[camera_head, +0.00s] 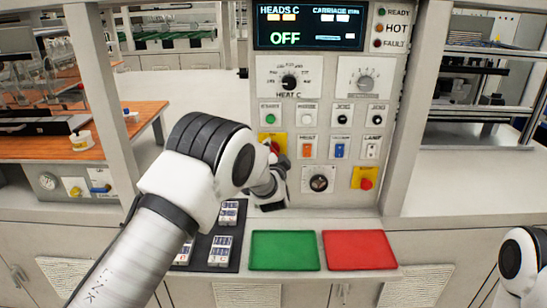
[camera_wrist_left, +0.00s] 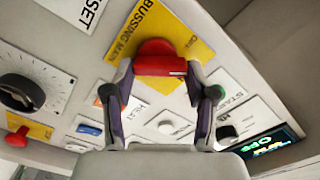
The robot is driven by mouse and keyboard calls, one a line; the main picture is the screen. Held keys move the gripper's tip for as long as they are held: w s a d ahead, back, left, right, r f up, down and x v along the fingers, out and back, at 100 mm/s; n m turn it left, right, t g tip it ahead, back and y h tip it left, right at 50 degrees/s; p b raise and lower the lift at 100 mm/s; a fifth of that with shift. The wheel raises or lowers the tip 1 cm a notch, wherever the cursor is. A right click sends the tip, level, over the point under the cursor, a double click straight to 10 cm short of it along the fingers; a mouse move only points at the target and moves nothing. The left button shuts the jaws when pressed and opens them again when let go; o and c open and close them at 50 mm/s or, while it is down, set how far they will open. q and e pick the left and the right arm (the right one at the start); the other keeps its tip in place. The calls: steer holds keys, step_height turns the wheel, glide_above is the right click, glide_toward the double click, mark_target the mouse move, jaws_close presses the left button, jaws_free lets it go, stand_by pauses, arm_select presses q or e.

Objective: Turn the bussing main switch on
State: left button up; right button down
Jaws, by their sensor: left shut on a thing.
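The bussing main switch is a red handle (camera_wrist_left: 161,58) on a yellow plate (camera_wrist_left: 141,25) lettered BUSSING MAIN. In the wrist view the fingers of my left gripper (camera_wrist_left: 160,75) are on either side of the handle and shut on it. The red bar of the handle lies across the picture, nearly level. In the head view my left gripper (camera_head: 275,160) is against the panel and covers most of the switch; part of its yellow plate (camera_head: 265,138) shows. Which marked position the handle points to cannot be told. My right gripper is out of view.
The display (camera_head: 308,26) reads OFF. Around the switch are a green button (camera_head: 270,118), rocker switches (camera_head: 340,151), a key-like dial (camera_head: 319,183) and a red knob on yellow (camera_head: 365,183). Green (camera_head: 284,251) and red (camera_head: 359,250) mats lie on the ledge below.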

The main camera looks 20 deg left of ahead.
arm_select(q)
steer(key=m, duration=0.3)
steer(key=shift+r+m+b, duration=0.1)
steer(key=shift+m+b, duration=0.2)
steer(key=shift+b, duration=0.05)
steer(key=shift+w+m, duration=0.15)
steer(key=shift+m, duration=1.65)
steer(key=o, duration=1.2)
steer(key=shift+c, duration=0.2)
steer(key=v, duration=1.1)
steer(key=shift+s+f, duration=0.2)
steer(key=shift+s, duration=0.2)
